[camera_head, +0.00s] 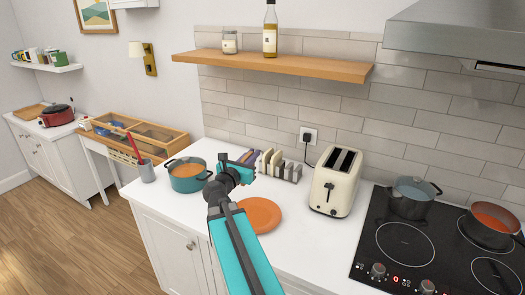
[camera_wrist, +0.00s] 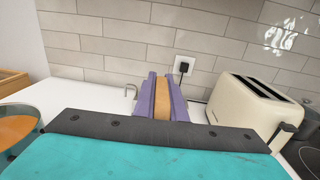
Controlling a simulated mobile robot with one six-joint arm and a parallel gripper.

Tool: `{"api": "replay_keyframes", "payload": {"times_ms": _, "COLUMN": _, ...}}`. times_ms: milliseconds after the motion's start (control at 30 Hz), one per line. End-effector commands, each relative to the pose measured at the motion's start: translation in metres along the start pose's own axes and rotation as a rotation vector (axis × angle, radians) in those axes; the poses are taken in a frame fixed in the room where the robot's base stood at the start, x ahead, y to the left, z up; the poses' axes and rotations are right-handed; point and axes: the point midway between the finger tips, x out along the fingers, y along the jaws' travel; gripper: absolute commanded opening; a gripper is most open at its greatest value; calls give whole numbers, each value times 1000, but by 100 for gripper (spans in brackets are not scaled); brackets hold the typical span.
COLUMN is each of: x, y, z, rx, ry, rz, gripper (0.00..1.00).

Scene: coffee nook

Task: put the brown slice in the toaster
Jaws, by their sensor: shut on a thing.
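My gripper (camera_head: 252,157) is at the toast rack (camera_head: 291,172), at its left end in the head view. In the wrist view its two purple fingers (camera_wrist: 162,98) are shut on the brown slice (camera_wrist: 163,104), which stands upright between them. Whether the slice's lower edge is still in the rack is hidden. Other pale and darker slices (camera_head: 275,162) stand in the rack to the right of my gripper. The cream toaster (camera_head: 333,188) stands right of the rack, with two dark slots on top. It also shows at the right of the wrist view (camera_wrist: 243,108).
An orange plate (camera_head: 261,214) lies in front of the rack, partly behind my arm. A teal pot (camera_head: 187,176) stands left. The hob (camera_head: 398,246) with two pans is right of the toaster. A wooden shelf (camera_head: 270,65) with a jar and bottle hangs above.

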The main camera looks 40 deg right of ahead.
Motion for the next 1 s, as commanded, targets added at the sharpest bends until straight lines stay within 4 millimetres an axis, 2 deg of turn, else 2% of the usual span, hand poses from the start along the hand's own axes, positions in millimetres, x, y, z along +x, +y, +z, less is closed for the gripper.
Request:
{"api": "replay_keyframes", "payload": {"times_ms": 267, "x": -53, "y": 53, "z": -24, "rx": -3, "ry": 2, "rz": 49, "gripper": 0}}
{"api": "replay_keyframes", "payload": {"times_ms": 500, "x": -110, "y": 97, "z": -44, "rx": -2, "ry": 1, "rz": 95, "gripper": 0}}
{"api": "replay_keyframes", "payload": {"times_ms": 700, "x": -159, "y": 127, "z": -60, "rx": -2, "ry": -1, "rz": 133, "gripper": 0}}
{"api": "replay_keyframes", "payload": {"times_ms": 1000, "x": -236, "y": 162, "z": -85, "rx": -2, "ry": -2, "rz": 189, "gripper": 0}}
